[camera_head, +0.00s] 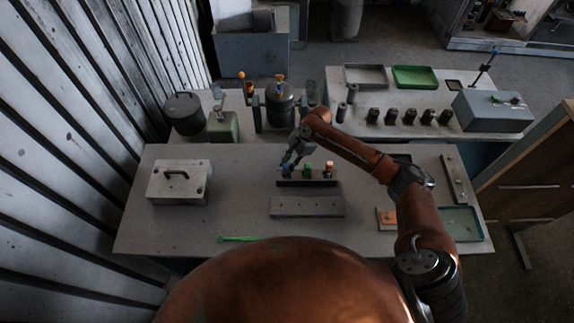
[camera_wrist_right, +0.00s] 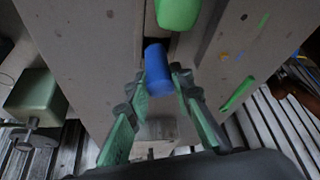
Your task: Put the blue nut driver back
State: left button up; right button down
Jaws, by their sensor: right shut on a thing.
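The blue nut driver (camera_head: 287,169) is at the left end of a dark rack (camera_head: 307,183) on the near table. My right gripper (camera_head: 290,160) is shut on its handle from above. In the right wrist view the blue handle (camera_wrist_right: 158,70) stands between the green-padded fingers (camera_wrist_right: 157,88). Its lower end is hidden, so I cannot tell whether it sits in the rack's slot. A green-handled driver (camera_head: 307,170) and an orange-topped driver (camera_head: 329,168) stand to its right in the rack. The green handle (camera_wrist_right: 178,12) also shows in the wrist view. My left gripper is out of view.
A grey block (camera_head: 307,206) lies in front of the rack. A grey case (camera_head: 180,182) stands at left, a green tool (camera_head: 238,239) lies near the front edge, and a green tray (camera_head: 461,224) is at right. The tabletop between case and rack is clear.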

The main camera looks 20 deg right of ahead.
jog(key=c, duration=1.6)
grip_release()
jog(key=o, duration=0.5)
jog(key=shift+c, duration=0.2)
jog(key=shift+r+p, duration=3.45)
jog(key=shift+r, duration=0.6)
jog(key=shift+f, duration=0.1)
